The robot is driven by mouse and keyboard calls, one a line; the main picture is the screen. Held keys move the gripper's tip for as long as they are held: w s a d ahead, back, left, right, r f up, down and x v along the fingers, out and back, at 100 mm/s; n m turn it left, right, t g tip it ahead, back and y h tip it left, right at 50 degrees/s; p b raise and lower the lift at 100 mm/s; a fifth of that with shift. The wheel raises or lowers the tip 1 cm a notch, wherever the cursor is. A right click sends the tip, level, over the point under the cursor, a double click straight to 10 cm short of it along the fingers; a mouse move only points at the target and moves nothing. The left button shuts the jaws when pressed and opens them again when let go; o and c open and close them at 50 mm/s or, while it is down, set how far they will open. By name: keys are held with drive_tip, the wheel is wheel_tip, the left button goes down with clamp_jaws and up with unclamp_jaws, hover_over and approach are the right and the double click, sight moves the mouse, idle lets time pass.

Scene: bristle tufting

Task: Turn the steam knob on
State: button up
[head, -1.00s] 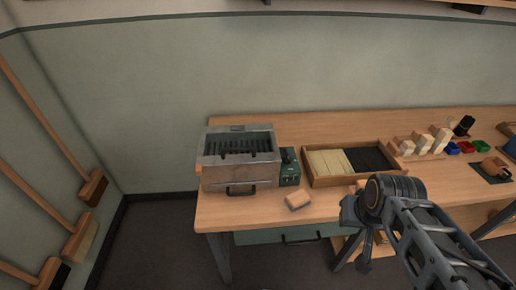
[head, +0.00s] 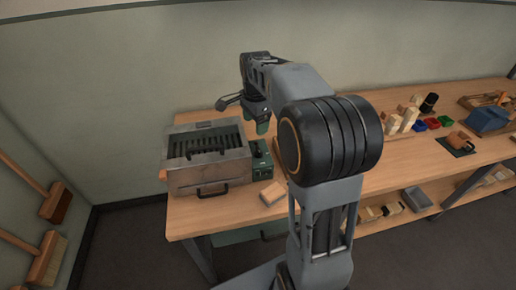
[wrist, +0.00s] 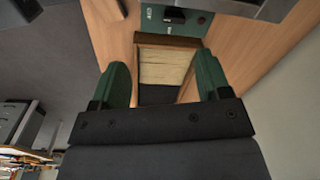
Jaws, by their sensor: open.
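The grey metal steam box (head: 208,176) stands at the left end of the bench, with a dark slatted top. In the wrist view the green control box (wrist: 150,16) shows at the top edge with a dark round knob (wrist: 174,16) and a red dot. My gripper (head: 262,127) hangs above and behind the control box in the head view. In the wrist view its two green fingers (wrist: 163,75) are spread apart with nothing between them, short of the knob.
A wooden tray (wrist: 138,55) with pale and dark bristles lies below the fingers in the wrist view; my arm mostly hides it in the head view.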

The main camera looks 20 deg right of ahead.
sight(258, 149)
drive_tip(key=w+f+m, duration=0.1)
drive_tip(key=f, duration=0.4)
drive_tip(key=w+d+f+m, duration=0.1)
drive_tip(key=f, duration=0.4)
drive_tip(key=w+d+f+m, duration=0.1)
drive_tip(key=f, duration=0.4)
drive_tip(key=shift+w+d+f+m+g, duration=0.1)
drive_tip(key=shift+w+d+m+g, duration=0.05)
drive_tip(key=shift+d+m+g, duration=0.15)
drive_tip(key=shift+c, duration=0.3)
drive_tip(key=c, duration=0.9)
drive_tip(key=shift+o, duration=0.2)
